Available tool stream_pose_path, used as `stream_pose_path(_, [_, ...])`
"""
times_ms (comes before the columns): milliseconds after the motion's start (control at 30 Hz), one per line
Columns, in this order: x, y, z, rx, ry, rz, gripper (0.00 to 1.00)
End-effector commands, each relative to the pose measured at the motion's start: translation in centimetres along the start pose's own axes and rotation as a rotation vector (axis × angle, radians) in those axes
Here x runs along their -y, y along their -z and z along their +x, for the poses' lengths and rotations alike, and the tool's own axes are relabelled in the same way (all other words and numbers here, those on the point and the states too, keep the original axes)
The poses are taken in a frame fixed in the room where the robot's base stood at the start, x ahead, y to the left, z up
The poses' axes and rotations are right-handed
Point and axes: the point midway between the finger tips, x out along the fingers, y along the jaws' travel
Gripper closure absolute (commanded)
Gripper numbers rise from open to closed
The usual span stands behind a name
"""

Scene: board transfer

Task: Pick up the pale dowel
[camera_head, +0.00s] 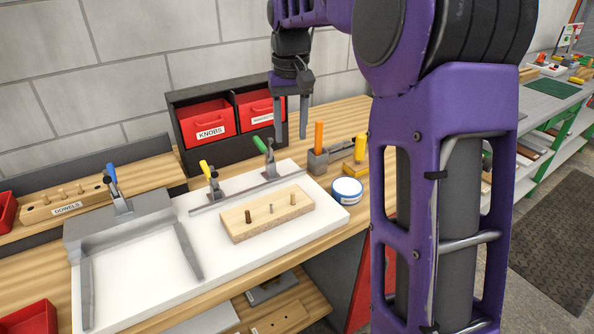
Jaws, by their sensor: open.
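A wooden board (262,225) lies on the white work surface. A pale dowel (293,199) stands upright in it toward the right end. A dark brown dowel (248,217) stands toward its left end, and a small mark or peg shows between them, too small to tell. My gripper (291,138) points down, open and empty. In the picture it is above the board, in front of the red bins, apart from the pale dowel.
Toggle clamps with green (261,146) and yellow (205,168) handles stand behind the board. A round white tub (347,190) stands to its right. A labelled dowel rack (67,208) is at left. The white surface in front is clear.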

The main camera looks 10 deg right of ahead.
Motion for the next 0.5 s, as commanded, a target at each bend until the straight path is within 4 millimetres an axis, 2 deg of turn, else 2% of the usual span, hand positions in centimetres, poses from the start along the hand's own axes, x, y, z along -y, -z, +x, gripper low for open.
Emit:
stream_pose_path(167, [-0.1,-0.9,2.4,0.040,-0.005,-0.004,0.51])
stream_pose_path(500, [-0.1,-1.0,9.7,0.036,-0.004,-0.004,0.51])
